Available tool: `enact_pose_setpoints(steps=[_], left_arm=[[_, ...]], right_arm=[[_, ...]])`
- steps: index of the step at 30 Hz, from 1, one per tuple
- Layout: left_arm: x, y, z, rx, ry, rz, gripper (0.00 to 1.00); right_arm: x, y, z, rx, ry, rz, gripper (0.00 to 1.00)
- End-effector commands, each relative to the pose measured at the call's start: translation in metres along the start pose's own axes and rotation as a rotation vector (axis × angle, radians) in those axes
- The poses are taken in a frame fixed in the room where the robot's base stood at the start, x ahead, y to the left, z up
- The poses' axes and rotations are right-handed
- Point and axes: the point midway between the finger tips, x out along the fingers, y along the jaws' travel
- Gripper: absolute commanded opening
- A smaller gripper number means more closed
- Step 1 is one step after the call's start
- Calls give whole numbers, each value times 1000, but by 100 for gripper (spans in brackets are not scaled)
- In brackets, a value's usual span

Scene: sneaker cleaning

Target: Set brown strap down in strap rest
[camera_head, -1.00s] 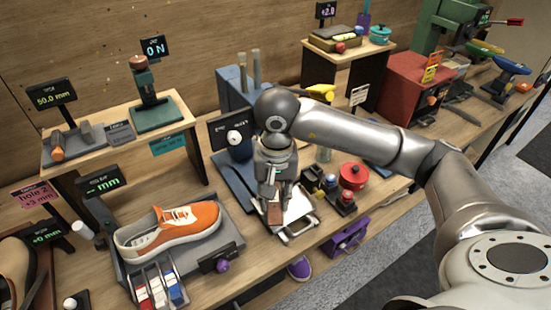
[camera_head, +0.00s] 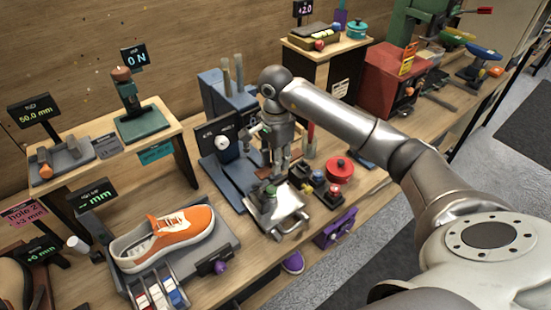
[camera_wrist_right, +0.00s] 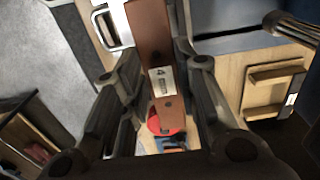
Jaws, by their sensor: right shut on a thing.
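The brown strap (camera_wrist_right: 150,28) runs between the fingers of my right gripper (camera_wrist_right: 157,85) in the right wrist view. It carries a pale tag reading "4". My right gripper is shut on it. In the head view the right gripper (camera_head: 278,174) points down, and a small part of the brown strap (camera_head: 262,172) shows beside its fingers. The gripper is above the back edge of a pale metal tray (camera_head: 283,216) with a wire handle. I cannot tell which thing is the strap rest. My left gripper is not in view.
An orange sneaker (camera_head: 165,239) sits on a grey stand at the left. A blue-grey machine with a dial (camera_head: 222,143) stands close left of the gripper. A red round pot (camera_head: 339,168) and small knobs are to its right. A purple box (camera_head: 336,228) hangs at the bench front.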

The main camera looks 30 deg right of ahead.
Motion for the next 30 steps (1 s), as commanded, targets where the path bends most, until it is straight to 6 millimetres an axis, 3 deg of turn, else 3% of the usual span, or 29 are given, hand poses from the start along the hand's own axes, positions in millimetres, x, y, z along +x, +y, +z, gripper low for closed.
enact_pose_setpoints(steps=[19, 30], left_arm=[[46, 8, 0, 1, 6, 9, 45], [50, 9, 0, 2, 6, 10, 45]], right_arm=[[52, 0, 0, -1, 0, 0, 6], [58, 0, 0, -1, 0, 0, 6]])
